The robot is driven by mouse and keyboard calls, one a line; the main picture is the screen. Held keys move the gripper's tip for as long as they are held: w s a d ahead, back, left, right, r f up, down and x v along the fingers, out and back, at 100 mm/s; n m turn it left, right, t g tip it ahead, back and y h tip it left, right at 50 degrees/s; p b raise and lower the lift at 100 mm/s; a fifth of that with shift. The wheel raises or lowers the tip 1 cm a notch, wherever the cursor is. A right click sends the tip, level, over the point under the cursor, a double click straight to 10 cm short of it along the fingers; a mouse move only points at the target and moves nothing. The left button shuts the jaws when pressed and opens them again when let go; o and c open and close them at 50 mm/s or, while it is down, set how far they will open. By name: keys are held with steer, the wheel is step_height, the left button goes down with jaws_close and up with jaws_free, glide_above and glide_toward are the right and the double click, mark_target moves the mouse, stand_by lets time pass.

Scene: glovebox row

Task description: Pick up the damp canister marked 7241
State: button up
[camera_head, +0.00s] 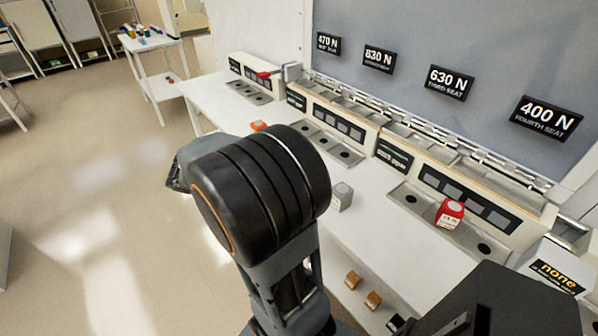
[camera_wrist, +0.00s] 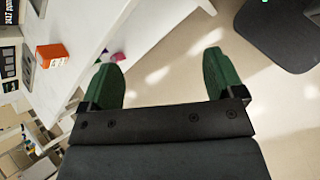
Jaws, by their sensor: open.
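My gripper (camera_wrist: 162,76) is open and empty, its two green fingers spread over bare floor beside the white bench. In the head view my arm hides most of it. An orange-red canister (camera_wrist: 52,55) with a white label stands on the bench, left of the fingers and apart from them. In the head view an orange piece (camera_head: 258,125) shows behind my arm. A red canister (camera_head: 450,213) sits on the tray of the nearer right station, and a grey canister (camera_head: 342,195) stands on the bench. The number 7241 cannot be read on any of them, nor can dampness be told.
The white bench (camera_head: 372,240) runs along a grey wall with force signs such as 400 N (camera_head: 546,118). A white side table (camera_head: 150,42) holds small items. The floor (camera_head: 100,160) at left is clear.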

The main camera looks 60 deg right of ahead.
steer(key=d+f+n+h, duration=0.1)
steer(key=d+n, duration=0.1)
steer(key=d, duration=0.4)
steer(key=d+f+n+g+h, duration=0.1)
steer(key=d+f+n+h, duration=0.1)
steer(key=d, duration=0.4)
steer(key=d+f+n+g+h, duration=0.1)
steer(key=d+f+n+h, duration=0.1)
steer(key=d, duration=0.5)
steer(key=shift+s+f+n, duration=0.25)
steer(key=shift+s+n, duration=0.05)
steer(key=shift+p+x, duration=0.5)
steer(key=shift+x, duration=2.8)
steer(key=shift+s, duration=0.1)
steer(key=c, duration=1.1)
